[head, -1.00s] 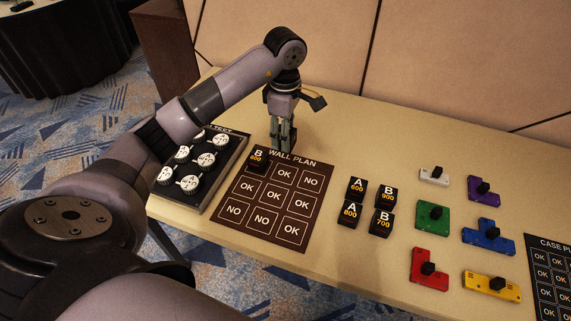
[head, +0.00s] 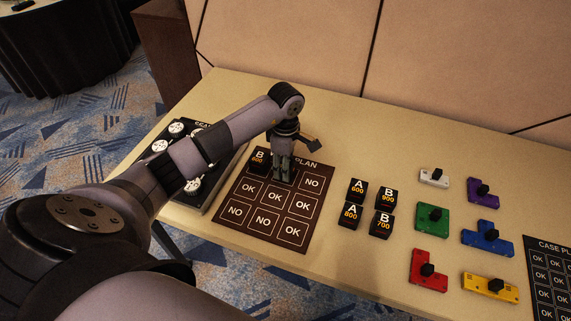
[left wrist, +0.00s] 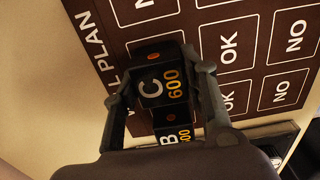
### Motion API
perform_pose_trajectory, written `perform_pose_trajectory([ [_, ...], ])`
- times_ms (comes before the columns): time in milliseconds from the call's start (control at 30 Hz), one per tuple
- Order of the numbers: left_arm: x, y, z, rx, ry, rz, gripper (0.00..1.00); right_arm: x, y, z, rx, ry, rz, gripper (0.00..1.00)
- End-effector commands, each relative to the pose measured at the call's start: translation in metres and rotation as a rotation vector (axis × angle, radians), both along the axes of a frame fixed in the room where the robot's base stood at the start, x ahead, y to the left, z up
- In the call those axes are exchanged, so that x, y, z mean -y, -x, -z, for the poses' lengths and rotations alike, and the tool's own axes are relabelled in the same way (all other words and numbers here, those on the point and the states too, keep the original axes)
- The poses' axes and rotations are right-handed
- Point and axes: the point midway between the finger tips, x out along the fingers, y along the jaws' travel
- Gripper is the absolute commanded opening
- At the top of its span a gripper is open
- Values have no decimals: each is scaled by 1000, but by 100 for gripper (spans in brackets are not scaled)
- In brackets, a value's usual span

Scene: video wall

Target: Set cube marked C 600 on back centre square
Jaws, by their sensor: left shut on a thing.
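My left gripper (head: 283,175) is over the back row of the brown WALL PLAN mat (head: 268,222). In the left wrist view its fingers (left wrist: 168,92) are shut on the black cube marked C 600 (left wrist: 158,74). The cube is at the back centre square, between the back-left cube and the back-right NO square (left wrist: 143,5). The gripper hides that square in the head view, and I cannot tell whether the cube touches the mat. A cube marked B 600 (head: 259,158) stands on the back-left square; it also shows in the left wrist view (left wrist: 172,132). My right gripper is not in view.
Cubes A 600 (head: 357,189), B 900 (head: 387,196), A 800 (head: 350,215) and B 700 (head: 381,224) stand right of the mat. Coloured knobbed pieces such as the green one (head: 432,218) lie further right. A board with white knobs (head: 160,146) lies left, partly under my arm.

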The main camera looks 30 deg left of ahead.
Motion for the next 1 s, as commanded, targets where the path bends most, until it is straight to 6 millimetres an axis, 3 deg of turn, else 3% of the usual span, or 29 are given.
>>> perform_pose_trajectory([
  [133,0,0,4,0,0,0,6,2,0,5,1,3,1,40],
  [167,0,0,3,0,0,0,41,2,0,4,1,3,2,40],
  [433,0,0,3,0,0,0,59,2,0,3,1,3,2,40],
  [767,0,0,1,-1,0,0,59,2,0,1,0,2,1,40],
  [867,0,-1,-5,2,0,0,59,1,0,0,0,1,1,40],
  [1000,-1,-1,-29,4,-3,1,59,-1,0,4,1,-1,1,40],
])
